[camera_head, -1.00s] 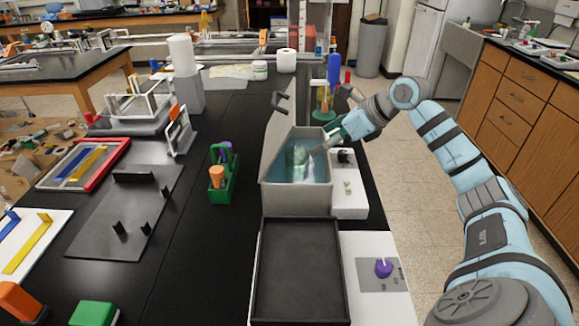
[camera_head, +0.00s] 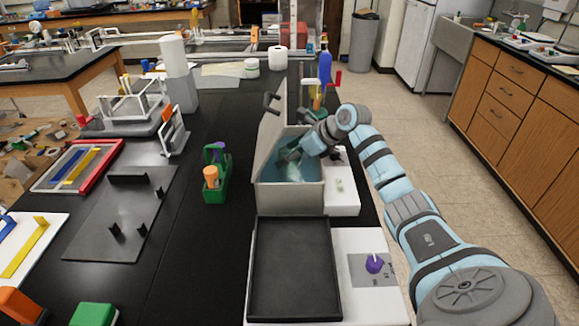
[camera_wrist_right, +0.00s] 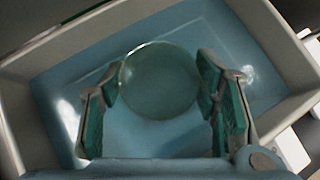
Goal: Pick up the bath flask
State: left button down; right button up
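The bath flask (camera_wrist_right: 160,82) is a clear greenish round glass thing inside the water bath (camera_wrist_right: 50,55). In the head view the flask (camera_head: 290,156) is a pale shape in the blue water of the bath (camera_head: 290,200), partly hidden by my gripper and hard to make out. My right gripper (camera_wrist_right: 160,92) reaches down into the bath. Its two fingers are apart, one on each side of the flask, with a gap on at least the left side; contact on the right is unclear. It also shows in the head view (camera_head: 300,152). My left gripper is not in view.
The bath's raised lid (camera_head: 271,125) stands along its left side. A control box (camera_head: 341,190) is at its right. A black tray (camera_head: 292,268) lies in front, and a green rack (camera_head: 217,185) stands to the left. Bare black tabletop lies between rack and bath.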

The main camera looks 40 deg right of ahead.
jog(key=c, duration=0.7)
jog(key=shift+d+r, duration=0.1)
jog(key=shift+r, duration=0.05)
